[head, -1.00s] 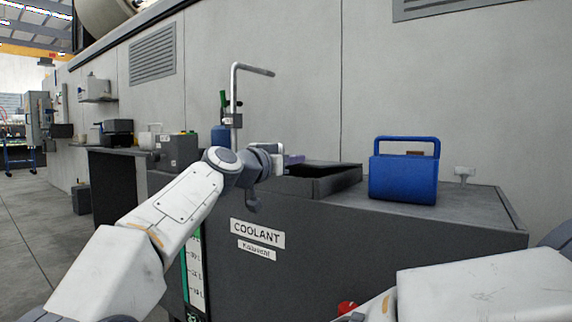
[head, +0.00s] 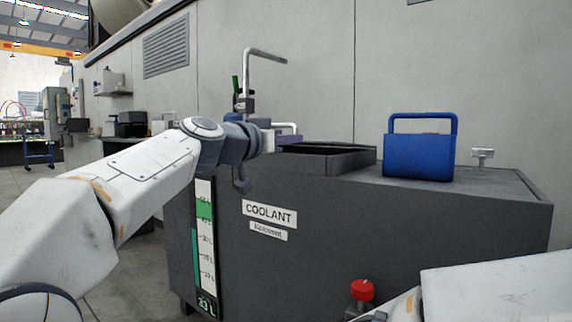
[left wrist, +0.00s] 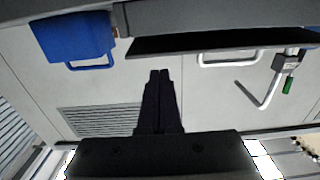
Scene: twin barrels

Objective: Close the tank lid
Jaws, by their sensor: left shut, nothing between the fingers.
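The dark grey coolant tank (head: 400,240) fills the middle and right of the head view. On its top, a raised dark hatch (head: 350,162) shows a black gap along its upper side. I cannot tell lid from rim there. In the left wrist view, which looks inverted, a dark panel (left wrist: 190,42) spans the upper right. My left gripper (left wrist: 160,74) is shut and empty, its fingertips apart from the panel in the picture. In the head view it is largely hidden behind its wrist, left of the hatch. My right arm enters at lower right; its gripper does not show.
A blue handled container (head: 418,155) stands on the tank right of the hatch. A pale purple item with a white handle (head: 286,125) stands behind the hatch's left end. A bent metal pipe (head: 248,75) rises behind. A red knob (head: 362,290) is at the tank's front.

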